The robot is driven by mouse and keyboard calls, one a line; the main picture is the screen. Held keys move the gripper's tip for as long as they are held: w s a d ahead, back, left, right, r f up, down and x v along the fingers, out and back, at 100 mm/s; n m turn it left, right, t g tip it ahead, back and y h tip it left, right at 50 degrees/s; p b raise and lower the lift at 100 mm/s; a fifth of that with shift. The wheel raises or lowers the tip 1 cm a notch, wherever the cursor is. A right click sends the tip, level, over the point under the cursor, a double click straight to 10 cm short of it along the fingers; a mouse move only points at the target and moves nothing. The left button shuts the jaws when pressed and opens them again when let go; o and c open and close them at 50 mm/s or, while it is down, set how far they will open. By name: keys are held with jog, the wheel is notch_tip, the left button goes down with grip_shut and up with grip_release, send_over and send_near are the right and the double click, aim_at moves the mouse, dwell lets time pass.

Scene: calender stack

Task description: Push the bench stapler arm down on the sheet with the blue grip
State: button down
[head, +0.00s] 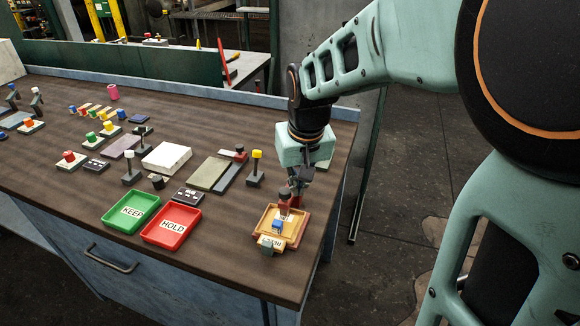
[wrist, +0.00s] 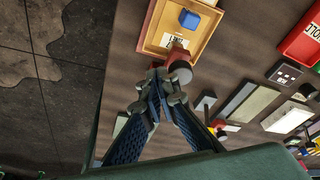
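A small blue block (head: 277,225), likely the blue grip, sits inside a tan, shallow tray (head: 262,222) at the bench's near right corner. The blue block also shows in the wrist view (wrist: 189,19), with a white printed label (wrist: 175,41) beside it. The stapler's arm and the sheet are too small to make out. My gripper (head: 292,199) points down at the tray's far edge, apart from the blue block. Its fingers converge in the wrist view (wrist: 163,82) and look shut. A dark red knob (wrist: 180,70) is right beside the fingertips; I cannot tell whether they touch.
A green KEEP tray (head: 118,221) and red HOLD tray (head: 159,238) lie to the left. Several coloured-knob fixtures fill the left. The bench edge is close on the right.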

jog(key=shift+s+a+r, duration=0.15)
jog(key=shift+s, duration=0.05)
notch_tip(320, 180, up, 10)
dwell(0.5)
dwell(0.6)
